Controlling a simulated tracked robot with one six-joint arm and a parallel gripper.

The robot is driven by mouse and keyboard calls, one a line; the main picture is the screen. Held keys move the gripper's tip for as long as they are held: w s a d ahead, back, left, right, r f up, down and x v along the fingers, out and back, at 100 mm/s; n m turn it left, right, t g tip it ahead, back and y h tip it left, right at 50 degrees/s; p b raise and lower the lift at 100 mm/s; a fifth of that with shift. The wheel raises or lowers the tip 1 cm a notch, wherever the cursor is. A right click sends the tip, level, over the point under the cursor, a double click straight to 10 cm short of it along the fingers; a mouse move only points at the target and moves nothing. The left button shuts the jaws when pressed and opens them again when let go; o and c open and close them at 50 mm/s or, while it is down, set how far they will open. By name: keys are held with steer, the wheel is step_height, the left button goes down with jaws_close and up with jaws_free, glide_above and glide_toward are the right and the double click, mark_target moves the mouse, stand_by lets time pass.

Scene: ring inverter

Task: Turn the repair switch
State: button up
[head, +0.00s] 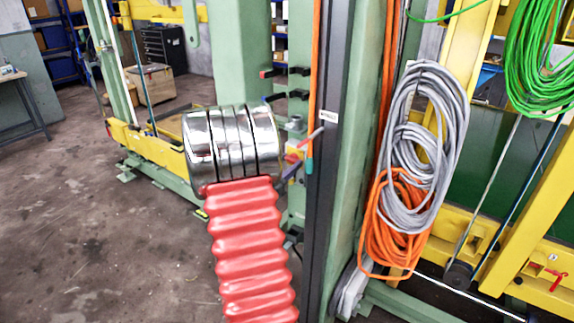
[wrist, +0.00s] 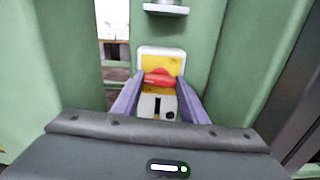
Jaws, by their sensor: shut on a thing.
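The repair switch has a red handle (wrist: 158,77) on a yellow plate (wrist: 152,62) in a pale housing, in the middle of the wrist view. My gripper (wrist: 161,86) has its two purple fingers at either side of the handle and is shut on it. The handle lies roughly level across the plate. In the head view, a bit of the red switch (head: 291,157) shows just right of my silver wrist, which hides most of the gripper.
The switch sits among green steel columns (head: 352,130). Grey cable coils (head: 428,150) and an orange cable (head: 395,225) hang to the right. A metal bracket (wrist: 166,8) juts out above the switch. Open floor (head: 90,230) lies to the left.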

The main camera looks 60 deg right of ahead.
steer(key=shift+f+n, duration=0.15)
steer(key=shift+n, duration=0.35)
steer(key=o, duration=1)
steer(key=shift+o, duration=0.2)
steer(key=shift+a, duration=0.1)
steer(key=w+a, duration=0.2)
steer(key=a, duration=1.1)
steer(key=shift+w+a, duration=0.15)
steer(key=shift+a, duration=0.05)
